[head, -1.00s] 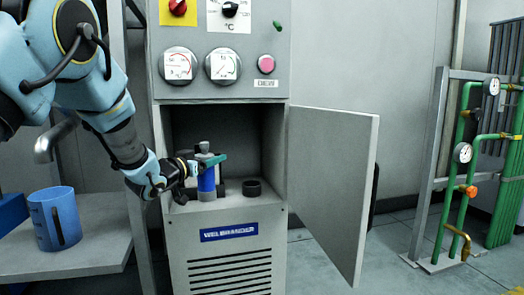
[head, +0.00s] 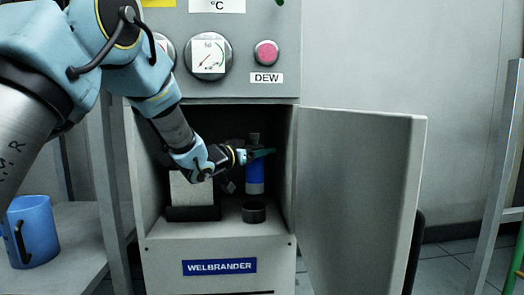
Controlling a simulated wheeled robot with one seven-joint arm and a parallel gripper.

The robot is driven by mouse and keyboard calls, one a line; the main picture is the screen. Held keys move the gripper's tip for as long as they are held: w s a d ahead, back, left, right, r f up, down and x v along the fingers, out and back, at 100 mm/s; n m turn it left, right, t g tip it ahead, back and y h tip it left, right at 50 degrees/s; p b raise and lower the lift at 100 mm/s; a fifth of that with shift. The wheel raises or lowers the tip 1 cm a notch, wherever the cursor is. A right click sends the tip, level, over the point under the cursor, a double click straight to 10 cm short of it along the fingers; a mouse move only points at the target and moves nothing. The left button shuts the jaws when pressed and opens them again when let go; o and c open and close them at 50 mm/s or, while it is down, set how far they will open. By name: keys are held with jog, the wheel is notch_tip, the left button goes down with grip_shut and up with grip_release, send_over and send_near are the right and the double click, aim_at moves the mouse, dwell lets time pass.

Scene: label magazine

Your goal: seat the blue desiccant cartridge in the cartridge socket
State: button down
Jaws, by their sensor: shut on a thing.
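The blue desiccant cartridge (head: 255,180) is upright inside the open cabinet, with a dark cap or stem on top and a pale band at its lower end. My gripper (head: 260,154) reaches in from the left and is shut on the cartridge near its top. The cartridge socket (head: 254,213) looks to be the short black ring on the cabinet floor. The cartridge's lower end shows just above the ring in the picture, with a small gap between them. I cannot tell whether it is directly over the ring or behind it.
A pale block (head: 194,190) in a black holder stands left of the ring. The cabinet door (head: 362,200) is swung open to the right. Gauges and a pink button (head: 266,53) are above the opening. A blue jug (head: 30,232) stands on a bench at left.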

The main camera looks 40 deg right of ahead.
jog(key=shift+r, duration=0.15)
jog(key=shift+a+r, duration=0.1)
jog(key=shift+a, duration=0.05)
jog(key=shift+f+b, duration=1.05)
jog(key=shift+f, duration=0.95)
jog(key=shift+r+p, duration=0.2)
jog(key=shift+p, duration=0.95)
jog(key=shift+p, duration=1.25)
jog(key=p, duration=0.3)
jog(key=shift+w+d+f, duration=0.1)
jog(key=shift+d+f, duration=0.15)
jog(key=p, duration=0.6)
jog(key=shift+a+f, duration=0.15)
jog(key=shift+f, duration=0.05)
